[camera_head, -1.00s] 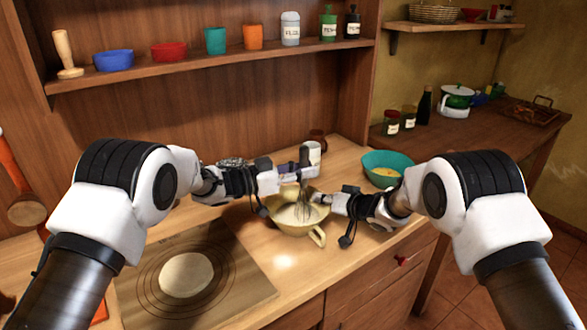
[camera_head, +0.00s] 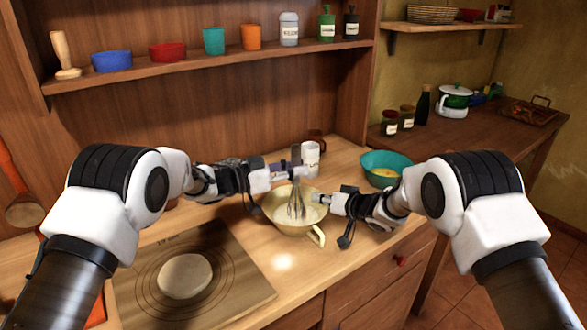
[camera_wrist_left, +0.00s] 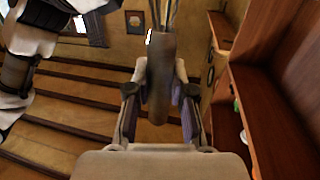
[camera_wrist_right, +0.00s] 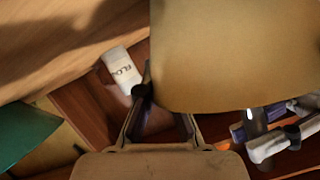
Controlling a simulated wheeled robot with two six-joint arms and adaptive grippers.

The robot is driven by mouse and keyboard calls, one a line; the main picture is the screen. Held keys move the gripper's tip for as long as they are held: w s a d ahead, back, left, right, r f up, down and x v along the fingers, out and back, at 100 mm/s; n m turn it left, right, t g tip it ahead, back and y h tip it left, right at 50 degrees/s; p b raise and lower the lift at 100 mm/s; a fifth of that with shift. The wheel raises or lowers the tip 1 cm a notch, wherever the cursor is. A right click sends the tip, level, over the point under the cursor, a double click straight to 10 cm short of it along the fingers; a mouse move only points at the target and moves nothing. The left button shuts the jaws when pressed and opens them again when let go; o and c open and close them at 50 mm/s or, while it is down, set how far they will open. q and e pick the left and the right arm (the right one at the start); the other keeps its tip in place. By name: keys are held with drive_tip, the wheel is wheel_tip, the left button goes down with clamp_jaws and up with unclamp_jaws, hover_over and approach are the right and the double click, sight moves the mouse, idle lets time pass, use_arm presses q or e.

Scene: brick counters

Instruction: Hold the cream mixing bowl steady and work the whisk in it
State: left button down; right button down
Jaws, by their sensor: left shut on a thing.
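The cream mixing bowl (camera_head: 285,224) sits upright on the wooden counter, its loop handle pointing to the front right. The whisk (camera_head: 296,203) stands nearly upright with its wires inside the bowl. My left gripper (camera_head: 291,172) is shut on the whisk's handle above the bowl. The left wrist view shows the grey handle (camera_wrist_left: 160,75) between the fingers (camera_wrist_left: 160,100). My right gripper (camera_head: 320,198) is at the bowl's right rim. In the right wrist view the bowl's wall (camera_wrist_right: 230,55) covers part of its fingers, so whether they are shut is unclear.
A teal bowl (camera_head: 372,163) with yellow contents stands at the back right, near my right arm. A board (camera_head: 245,290) with flattened dough (camera_head: 184,276) lies at the front left. The shelf (camera_head: 230,58) holds several cups and bottles.

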sight(295, 145)
use_arm(q)
drive_tip(key=shift+r, duration=0.15)
wheel_tip(295, 145, up, 9)
drive_tip(key=shift+r, duration=0.1)
idle(0.4)
use_arm(e)
drive_tip(key=c, duration=1.2)
unclamp_jaws()
drive_tip(key=shift+f, duration=0.1)
drive_tip(key=shift+c, duration=0.2)
